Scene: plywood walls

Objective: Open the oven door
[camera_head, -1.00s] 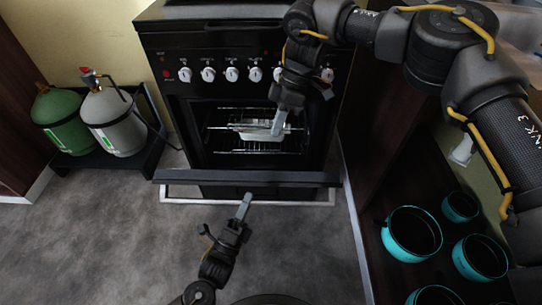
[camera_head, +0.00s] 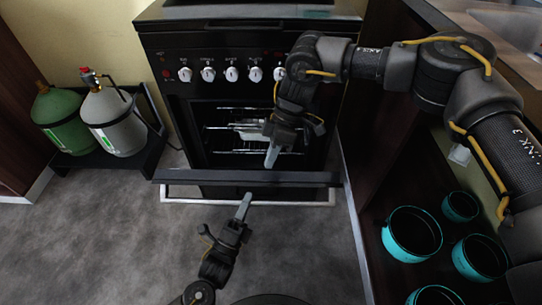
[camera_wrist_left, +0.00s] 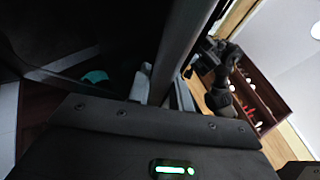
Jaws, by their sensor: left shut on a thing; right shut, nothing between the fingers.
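The black oven (camera_head: 240,110) stands ahead. Its door (camera_head: 250,178) is swung down and open, with the racks inside visible. A pale handle bar (camera_head: 300,203) runs along the door's front edge. My left gripper (camera_head: 243,206) is at the middle of this handle and shut on it. In the left wrist view, a grey bar (camera_wrist_left: 183,45) passes by the left gripper's fingers (camera_wrist_left: 160,92). My right gripper (camera_head: 271,156) is shut and empty, in front of the oven opening and above the door, its fingertips pointing down.
Green and grey gas cylinders (camera_head: 112,120) stand on a black rack at the left. A dark shelf at the right holds several turquoise pots (camera_head: 411,234). A row of white knobs (camera_head: 231,74) is above the opening. Grey floor (camera_head: 100,240) is clear at the left front.

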